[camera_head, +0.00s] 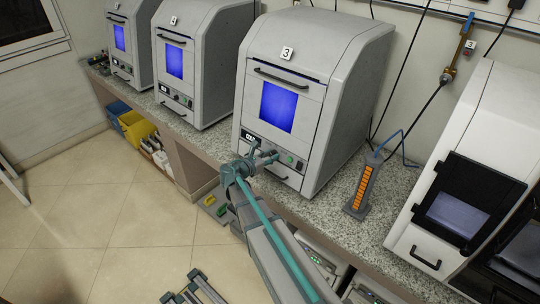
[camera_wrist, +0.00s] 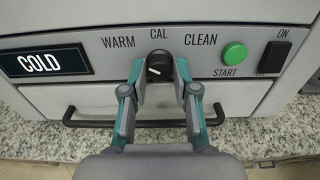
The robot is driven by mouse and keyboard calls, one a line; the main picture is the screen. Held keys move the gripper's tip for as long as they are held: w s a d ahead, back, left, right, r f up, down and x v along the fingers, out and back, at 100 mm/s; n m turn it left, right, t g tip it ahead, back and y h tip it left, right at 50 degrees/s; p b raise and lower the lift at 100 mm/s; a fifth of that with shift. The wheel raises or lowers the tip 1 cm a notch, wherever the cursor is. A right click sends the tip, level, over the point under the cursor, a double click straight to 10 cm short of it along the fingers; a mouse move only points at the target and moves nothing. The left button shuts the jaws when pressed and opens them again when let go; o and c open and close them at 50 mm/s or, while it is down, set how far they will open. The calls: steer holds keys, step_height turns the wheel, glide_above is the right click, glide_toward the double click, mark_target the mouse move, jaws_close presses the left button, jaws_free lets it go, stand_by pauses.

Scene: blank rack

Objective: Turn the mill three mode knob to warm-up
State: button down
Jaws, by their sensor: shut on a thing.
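Mill three (camera_head: 310,75) is the grey machine with a "3" tag and a blue-lit window, on the counter in the head view. Its mode knob (camera_wrist: 158,66) is black and round, in the wrist view below the labels WARM, CAL and CLEAN. A small white mark shows on the knob; its exact heading is hard to tell, and it is near CAL. The display (camera_wrist: 42,62) reads COLD. My gripper (camera_wrist: 160,76) is shut on the knob, with one finger on each side of it. In the head view my gripper (camera_head: 268,158) is at the mill's front panel and hides the knob.
A green START button (camera_wrist: 234,53) and a black ON switch (camera_wrist: 273,57) sit right of the knob. A black handle bar (camera_wrist: 80,121) runs below. Two similar mills (camera_head: 200,60) stand left; an orange-marked column (camera_head: 363,188) stands right on the counter.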

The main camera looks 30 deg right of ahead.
stand_by(0.3)
steer(key=c, duration=0.9)
jaws_free()
steer(key=shift+a, duration=0.1)
steer(key=v, duration=1.1)
steer(key=shift+s+a, duration=0.2)
steer(key=shift+a, duration=0.15)
steer(key=shift+r, duration=0.15)
